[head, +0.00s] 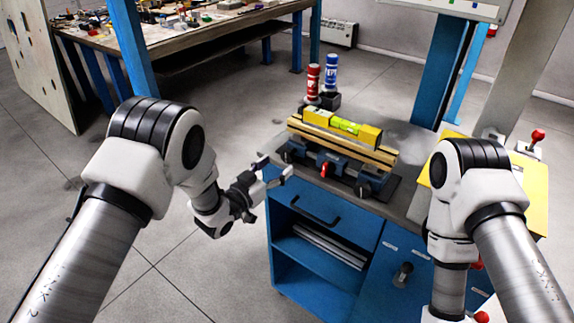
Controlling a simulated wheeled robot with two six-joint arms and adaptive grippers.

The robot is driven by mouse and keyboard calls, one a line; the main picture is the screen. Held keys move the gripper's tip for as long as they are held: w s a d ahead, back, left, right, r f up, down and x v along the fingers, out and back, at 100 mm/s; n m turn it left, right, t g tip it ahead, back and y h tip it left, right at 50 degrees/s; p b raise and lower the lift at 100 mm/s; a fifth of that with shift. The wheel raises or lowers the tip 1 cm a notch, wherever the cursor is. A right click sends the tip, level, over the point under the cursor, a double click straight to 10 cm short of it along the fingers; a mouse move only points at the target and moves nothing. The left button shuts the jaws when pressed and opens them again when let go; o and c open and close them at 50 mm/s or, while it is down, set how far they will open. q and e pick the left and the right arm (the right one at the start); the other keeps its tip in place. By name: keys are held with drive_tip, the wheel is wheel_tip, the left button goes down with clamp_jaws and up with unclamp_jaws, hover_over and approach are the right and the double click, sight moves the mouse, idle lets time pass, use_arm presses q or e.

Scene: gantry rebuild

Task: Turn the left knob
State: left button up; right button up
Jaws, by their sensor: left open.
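A clamp fixture (320,168) with dark blue blocks and wooden bars sits on the blue workbench. A small red knob or handle (325,170) shows at its front middle. Dark round ends show at its left (287,154) and right (364,188); I cannot tell for sure which part is the left knob. My left gripper (276,168) is open and empty, at the bench's left front corner, just left of the fixture's left end. Contact with the fixture cannot be made out. My right arm comes in at the right, and its gripper is not visible.
A yellow spirit level (343,126) lies on the bars. Red (313,82) and blue (331,73) cans stand behind. The bench has a drawer handle (314,211) and a grey knob-like part (402,275). A red-topped lever (537,138) stands right. Floor left of the bench is clear.

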sight(286, 157)
use_arm(q)
drive_tip(key=x, duration=0.5)
drive_tip(key=shift+w+r+p, duration=0.1)
drive_tip(key=shift+w+p, duration=0.2)
drive_tip(key=shift+p, duration=0.1)
drive_tip(key=shift+w+d, duration=0.3)
drive_tip(key=shift+a, duration=0.15)
drive_tip(key=shift+c, duration=1.3)
drive_tip(key=shift+s, duration=0.1)
drive_tip(key=c, duration=0.9)
drive_tip(key=shift+o, duration=0.2)
drive_tip(key=m+b, duration=0.2)
drive_tip(key=b, duration=0.1)
drive_tip(key=shift+f, duration=0.3)
drive_tip(key=shift+r+m, duration=0.2)
drive_tip(key=shift+m, duration=0.2)
drive_tip(key=shift+r, duration=0.1)
drive_tip(key=o, duration=1.1)
